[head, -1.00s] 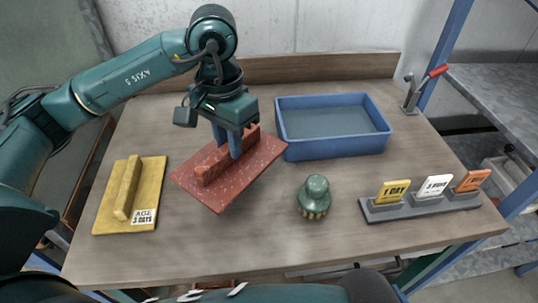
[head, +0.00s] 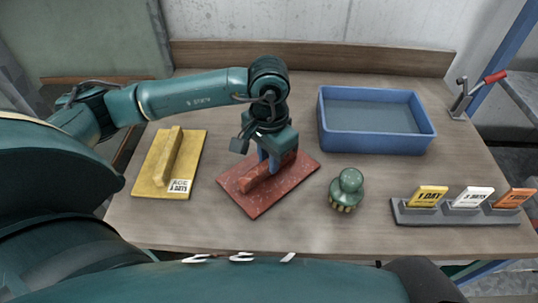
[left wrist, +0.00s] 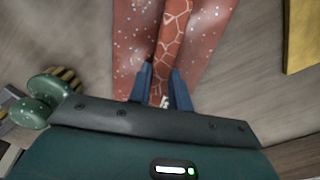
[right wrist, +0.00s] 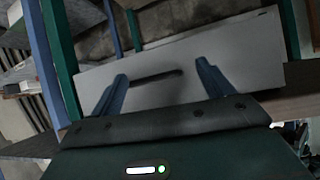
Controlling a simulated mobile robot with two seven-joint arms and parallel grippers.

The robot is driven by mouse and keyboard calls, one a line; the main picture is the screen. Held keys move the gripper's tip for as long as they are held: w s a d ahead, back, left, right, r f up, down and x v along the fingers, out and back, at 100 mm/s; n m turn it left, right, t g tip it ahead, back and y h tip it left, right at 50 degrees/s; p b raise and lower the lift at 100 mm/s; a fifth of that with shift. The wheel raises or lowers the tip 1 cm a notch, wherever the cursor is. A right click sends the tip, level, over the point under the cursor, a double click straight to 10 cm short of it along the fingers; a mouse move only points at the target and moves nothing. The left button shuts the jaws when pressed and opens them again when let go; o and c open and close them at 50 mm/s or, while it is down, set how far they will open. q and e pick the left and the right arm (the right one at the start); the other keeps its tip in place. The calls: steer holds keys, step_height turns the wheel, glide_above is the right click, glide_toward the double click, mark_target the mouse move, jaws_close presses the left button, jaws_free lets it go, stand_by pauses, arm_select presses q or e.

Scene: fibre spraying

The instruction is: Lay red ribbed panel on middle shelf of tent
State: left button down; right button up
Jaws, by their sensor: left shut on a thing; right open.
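The red ribbed panel (head: 247,204), speckled with white, shows in the head view at the middle of the table. My left gripper (head: 268,161) is above it, shut on its raised rib. In the left wrist view, the gripper's blue fingers (left wrist: 160,82) straddle the rib (left wrist: 172,38), and the panel (left wrist: 205,35) spreads to both sides. I cannot tell whether the panel touches the table. My right gripper (right wrist: 160,78) shows only in the right wrist view, open and empty, before a grey slotted board (right wrist: 220,62). I cannot identify the tent or its middle shelf.
A yellow ribbed panel (head: 149,178) lies left of the red one. A blue tray (head: 376,143) is at the back right. A green knob-handled brush (head: 347,188) and a rack of cards (head: 455,213) stand to the right. Green posts (right wrist: 62,62) flank the grey board.

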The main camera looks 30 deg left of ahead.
arm_select(q)
steer(key=c, duration=1.8)
jaws_free()
steer(key=shift+f+b, duration=0.25)
steer(key=shift+b, duration=0.1)
steer(key=o, duration=0.5)
steer(key=shift+r, duration=0.1)
